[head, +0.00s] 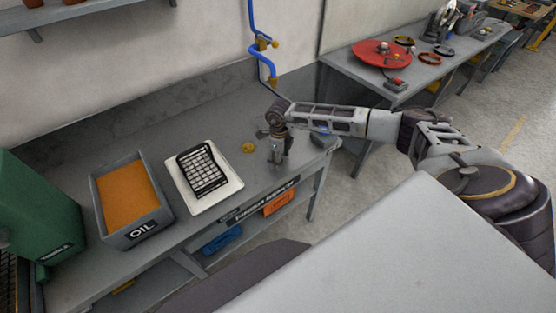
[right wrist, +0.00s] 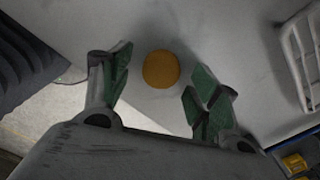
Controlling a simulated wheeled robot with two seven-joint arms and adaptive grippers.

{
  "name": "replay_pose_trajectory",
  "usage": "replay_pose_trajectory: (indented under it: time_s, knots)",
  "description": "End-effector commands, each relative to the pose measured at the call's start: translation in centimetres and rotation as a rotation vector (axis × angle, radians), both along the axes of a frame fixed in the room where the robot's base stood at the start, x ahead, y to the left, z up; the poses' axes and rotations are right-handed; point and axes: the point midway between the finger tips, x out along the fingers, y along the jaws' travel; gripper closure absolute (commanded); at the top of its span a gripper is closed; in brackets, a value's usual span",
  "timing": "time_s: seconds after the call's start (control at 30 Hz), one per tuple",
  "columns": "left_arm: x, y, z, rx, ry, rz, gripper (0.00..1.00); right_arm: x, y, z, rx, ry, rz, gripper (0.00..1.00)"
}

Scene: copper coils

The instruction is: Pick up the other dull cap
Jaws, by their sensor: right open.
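A small round dull orange-brown cap (head: 248,147) lies on the grey workbench (head: 262,184), right of a white tray. In the right wrist view the cap (right wrist: 161,69) shows in the gap between the fingertips, apart from both. My right gripper (head: 277,155) points down over the bench, just right of the cap in the head view. In the right wrist view the right gripper (right wrist: 158,82) is open, with green pads spread and nothing held. My left gripper is not in view.
A white tray (head: 230,186) holds a black grid rack (head: 203,170). Left of it stand a grey bin labelled OIL (head: 143,233) and a green container (head: 40,215). A blue pipe (head: 264,62) runs down the wall. A second table (head: 345,62) carries a red disc (head: 372,58).

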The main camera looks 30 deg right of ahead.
Motion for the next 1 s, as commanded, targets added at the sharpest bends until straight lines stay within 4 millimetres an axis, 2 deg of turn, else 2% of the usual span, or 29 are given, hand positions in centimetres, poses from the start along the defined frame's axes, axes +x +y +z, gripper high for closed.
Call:
replay_pose_trajectory:
  time_s: [0.47, 0.83, 0.87, 1.0]
  knots:
    - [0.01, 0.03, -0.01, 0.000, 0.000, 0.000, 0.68, 0.02, -0.01, -0.17, -0.001, -0.001, 0.000, 0.38]
    - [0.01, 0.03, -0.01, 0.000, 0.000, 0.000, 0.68, 0.02, -0.02, -0.15, -0.001, -0.001, 0.000, 0.85]
    - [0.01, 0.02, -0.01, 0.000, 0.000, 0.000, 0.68, 0.02, -0.02, -0.15, -0.001, -0.001, 0.000, 0.88]
    - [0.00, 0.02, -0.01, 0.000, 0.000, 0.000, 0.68, 0.03, -0.01, -0.14, 0.000, -0.001, 0.000, 0.88]
